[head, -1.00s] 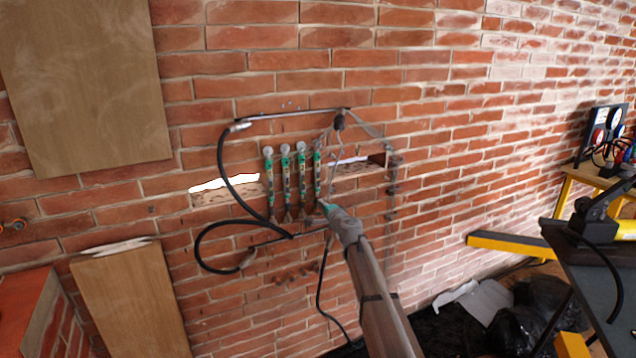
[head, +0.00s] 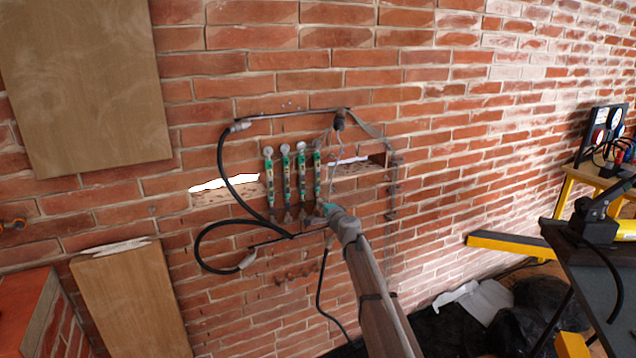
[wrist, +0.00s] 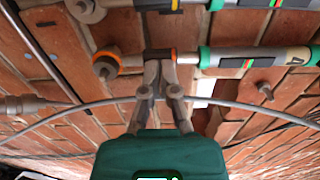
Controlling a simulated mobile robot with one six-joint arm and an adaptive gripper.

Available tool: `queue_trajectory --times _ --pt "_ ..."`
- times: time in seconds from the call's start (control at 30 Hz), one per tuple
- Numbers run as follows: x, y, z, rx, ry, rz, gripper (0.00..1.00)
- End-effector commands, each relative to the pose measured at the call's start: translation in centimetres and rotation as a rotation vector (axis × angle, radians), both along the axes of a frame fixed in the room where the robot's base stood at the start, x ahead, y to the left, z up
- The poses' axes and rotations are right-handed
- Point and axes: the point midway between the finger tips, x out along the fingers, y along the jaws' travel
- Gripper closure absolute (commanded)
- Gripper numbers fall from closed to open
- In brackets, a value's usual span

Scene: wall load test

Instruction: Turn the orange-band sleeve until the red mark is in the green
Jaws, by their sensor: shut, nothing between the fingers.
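The orange-band sleeve (wrist: 160,55) is a dark collar with an orange edge, on a grey rod in the wrist view. To its right, the same line runs into a green and silver tube (wrist: 222,58) labelled 4. A small dark patch with red and green (wrist: 248,63) shows on that tube; I cannot tell how the red sits against the green. My gripper (wrist: 160,68) is shut and empty, its fingertips at the lower edge of the sleeve. In the head view my gripper (head: 322,206) is at the lower end of the rightmost green tube (head: 317,176); the sleeve is not discernible there.
A neighbouring tube (wrist: 225,4) runs parallel, close above in the wrist view. A thin grey cable (wrist: 75,109) crosses near my fingers. Black hoses (head: 222,165) loop left of the tubes on the brick wall. A bench (head: 610,265) stands at the right.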

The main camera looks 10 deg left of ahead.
Motion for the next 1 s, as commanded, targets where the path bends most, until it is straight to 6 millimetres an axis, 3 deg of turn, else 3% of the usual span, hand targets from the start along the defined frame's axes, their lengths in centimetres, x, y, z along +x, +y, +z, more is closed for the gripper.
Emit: queue_trajectory --times 1.0 --pt "-0.41 -0.46 0.01 0.0 0.0 0.0 1.0"
